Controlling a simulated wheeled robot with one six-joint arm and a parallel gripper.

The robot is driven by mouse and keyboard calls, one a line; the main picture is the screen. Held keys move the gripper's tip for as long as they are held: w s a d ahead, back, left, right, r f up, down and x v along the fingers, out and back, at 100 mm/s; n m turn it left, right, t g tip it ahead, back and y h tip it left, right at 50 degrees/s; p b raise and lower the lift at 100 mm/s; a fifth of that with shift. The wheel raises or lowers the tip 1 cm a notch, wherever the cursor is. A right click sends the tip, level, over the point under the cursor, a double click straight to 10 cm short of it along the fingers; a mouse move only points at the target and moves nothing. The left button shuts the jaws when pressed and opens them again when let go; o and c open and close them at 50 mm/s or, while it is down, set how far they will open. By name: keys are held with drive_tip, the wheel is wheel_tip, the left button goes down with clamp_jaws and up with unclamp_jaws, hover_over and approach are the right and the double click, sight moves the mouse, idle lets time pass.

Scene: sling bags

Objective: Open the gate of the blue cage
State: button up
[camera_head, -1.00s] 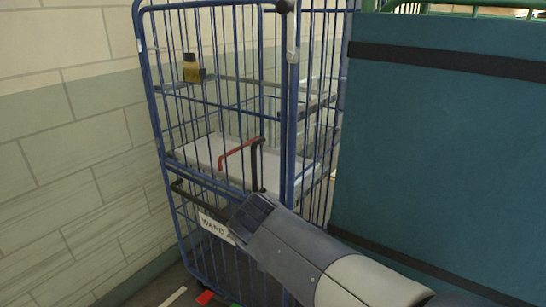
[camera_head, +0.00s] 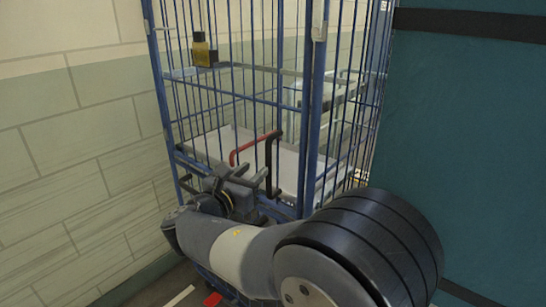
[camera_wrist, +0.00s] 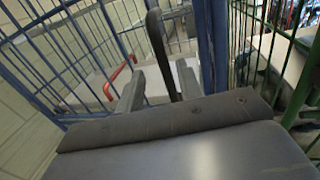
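The blue cage (camera_head: 307,110) stands against the wall, its barred front facing me. On its front are a black handle (camera_head: 269,165) and a red bar (camera_head: 245,149). My gripper (camera_head: 238,178) is at the front of the cage, just left of the black handle. In the wrist view my gripper (camera_wrist: 160,86) has its two fingers apart, with the black handle (camera_wrist: 158,45) showing between them, closer to the right finger. I cannot tell whether either finger touches it. The red bar (camera_wrist: 120,74) shows behind the left finger. My arm hides the lower cage front.
A yellow and black box (camera_head: 205,52) hangs on the cage bars at upper left. A pale shelf (camera_head: 225,140) lies inside. A large teal panel (camera_head: 470,120) stands close on the right. Green bars (camera_wrist: 262,40) rise at right in the wrist view. A tiled wall (camera_head: 80,150) is at left.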

sight(267, 159)
drive_tip(key=p+x, duration=0.1)
drive_tip(key=x, duration=0.7)
drive_tip(key=shift+w+d, duration=0.1)
drive_tip(key=shift+w, duration=0.1)
clamp_jaws()
